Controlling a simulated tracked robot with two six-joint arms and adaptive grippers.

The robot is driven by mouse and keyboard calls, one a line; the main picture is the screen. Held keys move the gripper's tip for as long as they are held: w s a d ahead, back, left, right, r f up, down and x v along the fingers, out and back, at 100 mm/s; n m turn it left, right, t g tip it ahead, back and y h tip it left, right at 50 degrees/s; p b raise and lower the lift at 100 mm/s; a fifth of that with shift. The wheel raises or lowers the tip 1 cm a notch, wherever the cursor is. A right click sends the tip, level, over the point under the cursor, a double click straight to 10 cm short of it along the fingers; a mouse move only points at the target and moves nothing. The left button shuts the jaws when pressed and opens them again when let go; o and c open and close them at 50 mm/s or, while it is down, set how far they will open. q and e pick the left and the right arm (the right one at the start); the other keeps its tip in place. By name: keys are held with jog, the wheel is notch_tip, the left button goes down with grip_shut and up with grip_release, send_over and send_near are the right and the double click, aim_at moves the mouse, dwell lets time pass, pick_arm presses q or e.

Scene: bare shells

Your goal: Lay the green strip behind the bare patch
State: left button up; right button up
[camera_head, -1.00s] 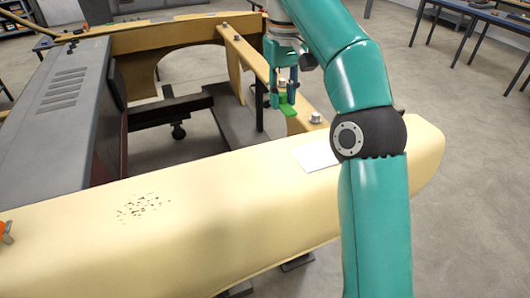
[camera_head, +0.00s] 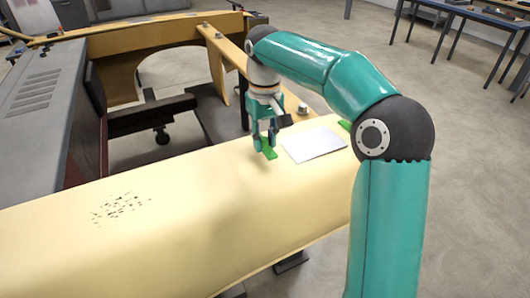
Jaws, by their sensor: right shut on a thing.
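A green strip (camera_head: 268,153) is held in my right gripper (camera_head: 266,144), which is shut on it and points down over the cream body panel (camera_head: 210,190). I cannot tell whether the strip touches the panel. A pale grey rectangular patch (camera_head: 314,144) lies on the panel just right of the gripper; it looks like the bare patch. Another green piece (camera_head: 345,125) shows at the far right of that patch, partly hidden by my right arm. My left gripper is not in view.
A cluster of dark specks (camera_head: 120,208) marks the panel at left. A narrow cream rail with metal studs (camera_head: 302,108) runs behind the gripper. A grey louvred panel (camera_head: 50,110) stands at left. The panel between specks and gripper is clear.

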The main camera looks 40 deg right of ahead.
aim_at(265, 146)
jog(key=shift+f, duration=1.85)
jog(key=shift+f, duration=0.15)
jog(key=o, duration=0.7)
jog(key=shift+o, duration=0.2)
notch_tip(265, 146, up, 12)
jog(key=shift+r+p, duration=0.2)
jog(key=shift+p, duration=0.75)
